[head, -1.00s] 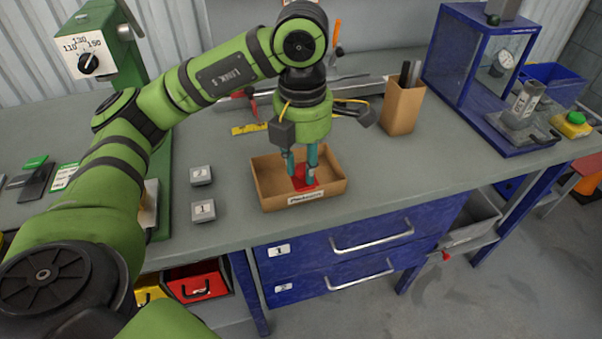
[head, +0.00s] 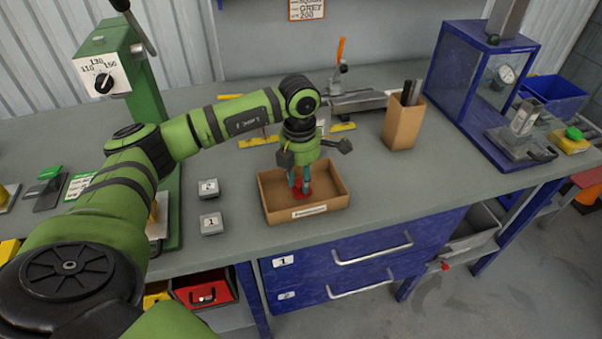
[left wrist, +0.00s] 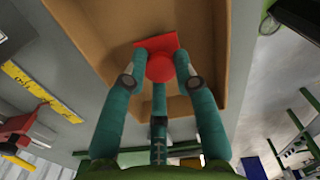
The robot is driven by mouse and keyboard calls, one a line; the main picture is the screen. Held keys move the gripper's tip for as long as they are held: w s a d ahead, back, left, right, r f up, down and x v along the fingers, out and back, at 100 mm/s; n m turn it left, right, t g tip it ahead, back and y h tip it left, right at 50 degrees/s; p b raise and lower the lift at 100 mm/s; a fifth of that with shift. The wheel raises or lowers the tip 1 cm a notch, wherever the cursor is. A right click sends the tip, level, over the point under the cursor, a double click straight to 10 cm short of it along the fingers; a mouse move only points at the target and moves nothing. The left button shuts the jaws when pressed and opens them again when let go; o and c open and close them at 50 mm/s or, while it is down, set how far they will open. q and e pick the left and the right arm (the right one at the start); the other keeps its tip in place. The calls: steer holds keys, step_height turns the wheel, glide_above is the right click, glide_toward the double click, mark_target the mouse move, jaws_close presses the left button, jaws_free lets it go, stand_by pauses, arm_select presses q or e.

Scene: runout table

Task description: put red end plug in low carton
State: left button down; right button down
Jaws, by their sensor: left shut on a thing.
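The low carton (head: 268,200) is an open brown cardboard tray with a white label on its front wall, on the grey bench. My left gripper (head: 302,184) points down into it, its teal fingers shut on the red end plug (head: 303,190). In the left wrist view the red plug (left wrist: 158,64) sits between the fingertips (left wrist: 163,80), with the carton wall (left wrist: 215,50) around it. The plug is inside the carton's rim; I cannot tell whether it touches the floor. My right gripper is not in view.
Two small grey blocks marked 1 (head: 211,223) and 2 (head: 207,188) stand left of the carton. A taller brown box (head: 403,122) with dark rods stands behind right. A green machine (head: 125,80) stands at left, a blue-framed cabinet (head: 475,80) at right.

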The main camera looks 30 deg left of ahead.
arm_select(q)
steer(key=shift+f, duration=0.1)
steer(key=shift+f, duration=0.15)
steer(key=c, duration=1)
jaws_free()
steer(key=shift+o, duration=0.2)
